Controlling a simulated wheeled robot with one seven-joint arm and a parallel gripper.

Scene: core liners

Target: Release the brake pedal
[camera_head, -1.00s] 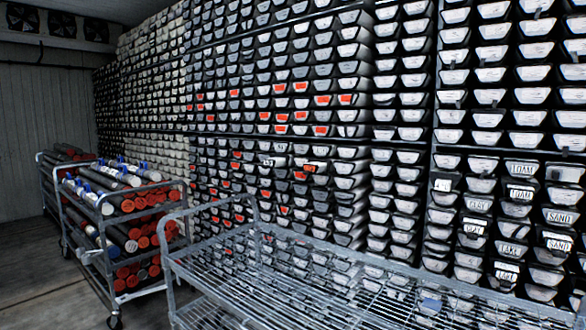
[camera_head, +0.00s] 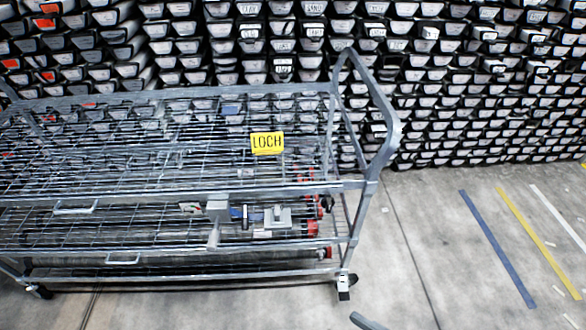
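A grey metal wire cart (camera_head: 352,187) stands in front of me, filling the left and middle of the view, with its bent handle (camera_head: 385,115) at the right end. At the foot of its right front post is a caster with a small white and black part (camera_head: 346,284), which may be the brake pedal. It is too small to tell whether it is pressed or raised. Another dark caster (camera_head: 40,291) shows at the lower left. My gripper is not in view.
A yellow "LOCH" sign (camera_head: 267,143) is on the cart. Items with red ends (camera_head: 313,228) lie on its lower shelf. A wall of core liners (camera_head: 470,90) stands behind. A grey curved bar (camera_head: 366,321) shows at the bottom edge.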

